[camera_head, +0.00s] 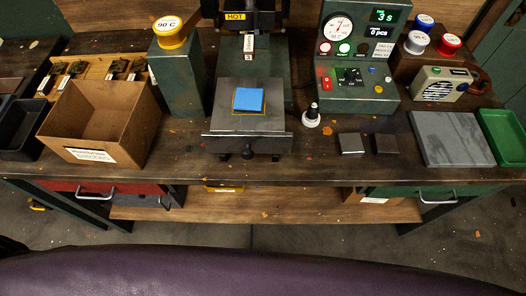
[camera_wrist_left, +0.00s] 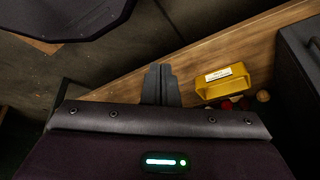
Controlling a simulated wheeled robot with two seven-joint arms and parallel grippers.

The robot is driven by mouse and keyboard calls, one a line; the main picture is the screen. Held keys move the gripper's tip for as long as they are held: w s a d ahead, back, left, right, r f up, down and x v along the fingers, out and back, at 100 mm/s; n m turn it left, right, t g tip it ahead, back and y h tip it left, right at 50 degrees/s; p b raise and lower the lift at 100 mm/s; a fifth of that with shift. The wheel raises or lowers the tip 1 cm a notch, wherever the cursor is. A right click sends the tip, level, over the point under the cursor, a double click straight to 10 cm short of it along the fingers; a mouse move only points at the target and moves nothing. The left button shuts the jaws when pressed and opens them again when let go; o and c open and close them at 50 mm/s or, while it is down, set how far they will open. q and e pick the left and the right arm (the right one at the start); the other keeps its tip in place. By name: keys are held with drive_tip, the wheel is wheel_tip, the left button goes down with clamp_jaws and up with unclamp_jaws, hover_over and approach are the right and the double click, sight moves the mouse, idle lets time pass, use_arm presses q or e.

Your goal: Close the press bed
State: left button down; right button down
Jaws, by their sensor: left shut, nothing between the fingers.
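The press bed (camera_head: 225,143), a dark metal slab, sticks out toward me at the front of the workbench, out from under the press head (camera_head: 236,17) labelled HOT. A blue square piece (camera_head: 249,99) with an orange-brown edge under it lies on the bed. Two dark knobs show under the bed's front edge. My left gripper (camera_wrist_left: 160,70) shows in the left wrist view with its dark fingers together and nothing between them. It is over the wooden lower shelf (camera_wrist_left: 205,60), and the bed is not seen in that view. No gripper shows in the head view.
A cardboard box (camera_head: 98,115) and a green pillar with a yellow 90 C cap (camera_head: 172,32) stand left of the press. A control panel (camera_head: 350,60) and two small dark blocks are to the right. A yellow bin (camera_wrist_left: 222,82) sits on the lower shelf.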

use_arm(q)
drive_tip(key=w+d+r+m+t+h, duration=0.2)
drive_tip(key=w+d+r+m+t, duration=0.25)
drive_tip(key=w+r, duration=0.4)
drive_tip(key=w+d+r+m+t+h+b, duration=0.15)
drive_tip(key=r+m, duration=0.25)
drive_tip(key=r, duration=0.6)
drive_tip(key=w+d+r+m+t+h, duration=0.25)
drive_tip(key=r+m, duration=0.25)
drive_tip(key=r, duration=0.5)
drive_tip(key=m+h, duration=0.3)
drive_tip(key=m, duration=0.3)
approach(279, 146)
drive_tip(key=s+a, duration=0.2)
drive_tip(key=s, duration=0.5)
drive_tip(key=shift+t, duration=0.35)
drive_tip(key=p+x, duration=0.1)
drive_tip(key=x, duration=0.3)
drive_tip(key=p+x, duration=0.1)
drive_tip(key=x, duration=0.2)
drive_tip(key=w+a+p+x, duration=0.1)
drive_tip(key=x, duration=0.3)
drive_tip(key=shift+w+d+r+p, duration=0.1)
drive_tip(key=shift+w+d+p, duration=0.1)
drive_tip(key=shift+p, duration=0.2)
drive_tip(key=shift+w+a+h, duration=0.2)
drive_tip(key=shift+w+h, duration=0.1)
drive_tip(key=shift+w, duration=0.4)
drive_tip(key=shift+f, duration=0.2)
drive_tip(key=shift+w, duration=0.1)
